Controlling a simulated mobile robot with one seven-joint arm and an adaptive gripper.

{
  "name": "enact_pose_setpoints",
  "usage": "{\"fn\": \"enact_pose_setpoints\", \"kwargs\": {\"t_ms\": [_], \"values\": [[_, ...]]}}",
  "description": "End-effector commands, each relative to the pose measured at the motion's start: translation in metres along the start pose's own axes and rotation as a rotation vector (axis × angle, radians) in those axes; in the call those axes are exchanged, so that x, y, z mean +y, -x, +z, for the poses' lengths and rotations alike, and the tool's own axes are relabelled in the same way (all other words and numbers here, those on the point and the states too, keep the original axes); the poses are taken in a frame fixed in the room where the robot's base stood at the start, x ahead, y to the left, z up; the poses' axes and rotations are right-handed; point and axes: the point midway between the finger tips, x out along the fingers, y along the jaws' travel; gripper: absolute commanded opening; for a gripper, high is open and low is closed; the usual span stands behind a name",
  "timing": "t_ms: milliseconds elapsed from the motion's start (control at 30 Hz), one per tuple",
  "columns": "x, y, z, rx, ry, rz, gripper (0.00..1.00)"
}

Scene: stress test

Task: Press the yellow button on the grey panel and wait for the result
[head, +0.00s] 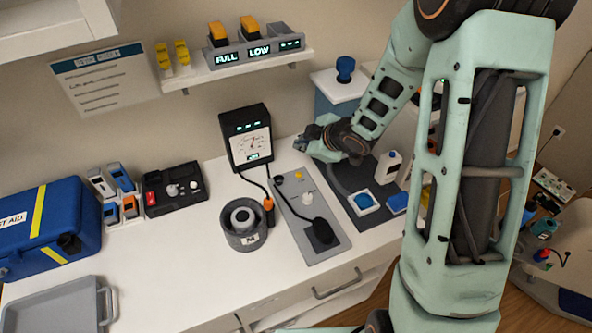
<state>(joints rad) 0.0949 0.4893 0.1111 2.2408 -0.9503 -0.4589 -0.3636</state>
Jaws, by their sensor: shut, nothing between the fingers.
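The grey panel (325,243) lies on the white counter in the head view. The small yellow button (298,175) is near its far end. A dark knob sits to the left of the button, and a black pad with a cable lies at the panel's near end. My gripper (302,144) is shut and empty, beyond the panel's far end and above the button in the picture. A gap shows between it and the button; its height is hard to judge.
A grey round holder (244,238) stands left of the panel, with an orange-handled probe beside it. A dark mat (352,190) with a bottle (388,167) and blue-topped items lies to the right. A shelf (236,72) with lit chargers hangs behind. The front-left counter is clear beside a grey tray (60,308).

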Motion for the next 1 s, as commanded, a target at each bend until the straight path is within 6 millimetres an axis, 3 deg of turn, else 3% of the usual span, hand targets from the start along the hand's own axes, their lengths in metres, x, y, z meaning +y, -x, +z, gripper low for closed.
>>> {"fn": "enact_pose_setpoints", "kwargs": {"t_ms": [567, 1000], "values": [[-0.006, -0.006, 0.003, 0.005, 0.001, -0.004, 0.00], [-0.032, -0.042, 0.028, 0.005, 0.001, -0.004, 0.00]]}}
